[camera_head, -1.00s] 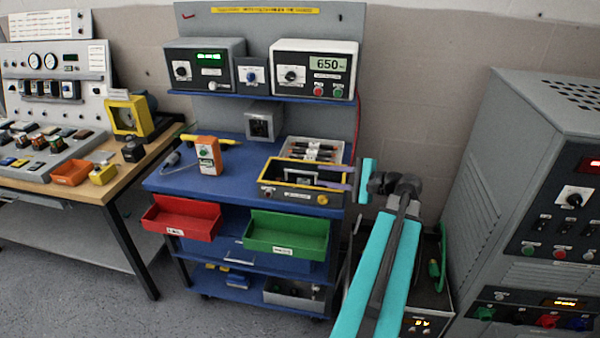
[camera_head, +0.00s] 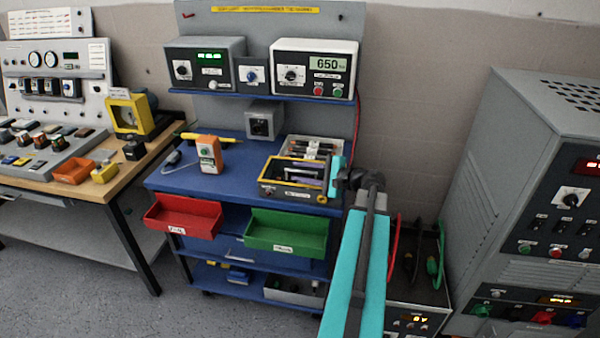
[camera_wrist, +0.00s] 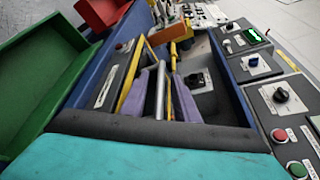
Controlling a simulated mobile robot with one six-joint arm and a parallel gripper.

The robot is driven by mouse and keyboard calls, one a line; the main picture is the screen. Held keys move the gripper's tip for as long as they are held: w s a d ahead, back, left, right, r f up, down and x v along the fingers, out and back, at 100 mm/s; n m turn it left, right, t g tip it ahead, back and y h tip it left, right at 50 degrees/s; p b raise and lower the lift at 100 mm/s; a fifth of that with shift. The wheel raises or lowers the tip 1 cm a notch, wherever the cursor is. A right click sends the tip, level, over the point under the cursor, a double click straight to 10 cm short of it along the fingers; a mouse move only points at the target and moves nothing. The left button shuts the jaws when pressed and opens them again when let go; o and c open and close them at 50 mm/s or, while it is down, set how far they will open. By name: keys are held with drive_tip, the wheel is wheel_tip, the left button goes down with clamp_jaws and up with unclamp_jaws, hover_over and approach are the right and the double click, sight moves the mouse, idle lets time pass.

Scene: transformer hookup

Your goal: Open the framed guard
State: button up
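The framed guard (camera_head: 268,171) is a yellow frame on a grey box (camera_head: 290,192) on the blue cart's top, right side. The wrist view shows its yellow bars (camera_wrist: 131,80) running away from me, with a grey bar (camera_wrist: 160,92) between them. My gripper (camera_head: 312,175) reaches over the box from the right. In the wrist view its two purple fingers (camera_wrist: 163,95) are apart, one on each side of the grey bar. I cannot tell whether either finger touches it. The guard looks lowered over the box, partly hidden by the fingers.
A tray of dark cylinders (camera_head: 310,146) stands just behind the box. An orange device (camera_head: 209,154) stands to its left. Red (camera_head: 183,215) and green (camera_head: 287,231) bins hang on the cart's front. A shelf with meters (camera_head: 314,68) is above. A grey cabinet (camera_head: 530,170) stands at right.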

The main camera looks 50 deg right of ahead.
drive_tip(key=shift+c, duration=0.3)
clamp_jaws()
drive_tip(key=shift+a, duration=0.2)
drive_tip(key=shift+s+d+r, duration=0.1)
drive_tip(key=shift+d, duration=0.2)
drive_tip(key=shift+r+p, duration=0.1)
drive_tip(key=shift+p, duration=0.2)
drive_tip(key=shift+r, duration=0.1)
